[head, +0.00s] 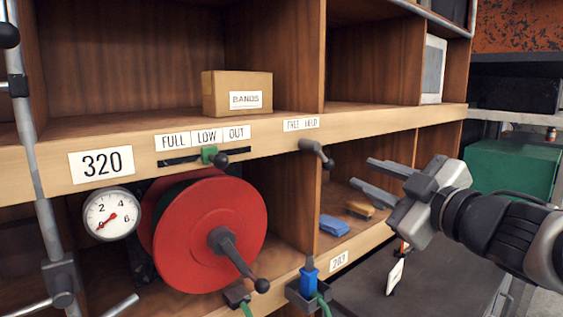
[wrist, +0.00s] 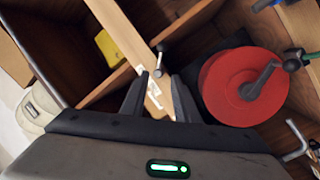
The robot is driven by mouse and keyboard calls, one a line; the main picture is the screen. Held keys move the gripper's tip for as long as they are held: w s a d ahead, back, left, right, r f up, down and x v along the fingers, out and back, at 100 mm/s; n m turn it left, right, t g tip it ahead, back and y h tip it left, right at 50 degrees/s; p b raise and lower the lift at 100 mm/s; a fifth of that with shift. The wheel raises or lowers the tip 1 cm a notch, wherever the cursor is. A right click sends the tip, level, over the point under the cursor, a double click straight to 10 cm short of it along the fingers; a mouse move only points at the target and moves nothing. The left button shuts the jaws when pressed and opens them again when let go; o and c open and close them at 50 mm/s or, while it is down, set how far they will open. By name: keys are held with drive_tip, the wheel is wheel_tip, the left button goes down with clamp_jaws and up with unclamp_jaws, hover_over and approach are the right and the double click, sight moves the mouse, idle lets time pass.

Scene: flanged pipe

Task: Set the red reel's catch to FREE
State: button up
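The red reel (head: 209,230) sits in the lower shelf bay with a dark crank on its face; it also shows in the wrist view (wrist: 228,88). The catch seems to be the small grey lever (head: 316,152) on the shelf edge, right of the reel, under the FREE HELD label (head: 301,124). Its knobbed end points right and down, towards the HELD side. The lever also shows in the wrist view (wrist: 159,60), just beyond the fingertips. My gripper (head: 362,173) is open and empty, right of the lever and apart from it.
A green slider (head: 209,155) with a dark knob sits under the FULL LOW OUT label. A gauge (head: 112,213) is left of the reel. A BANDS box (head: 237,93) stands above. A blue-handled item (head: 309,282) is below. Space between gripper and lever looks clear.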

sight(323, 157)
drive_tip(key=b+x, duration=0.1)
drive_tip(key=x, duration=1.5)
drive_tip(key=shift+w+a, duration=0.25)
drive_tip(key=shift+w, duration=0.1)
clamp_jaws()
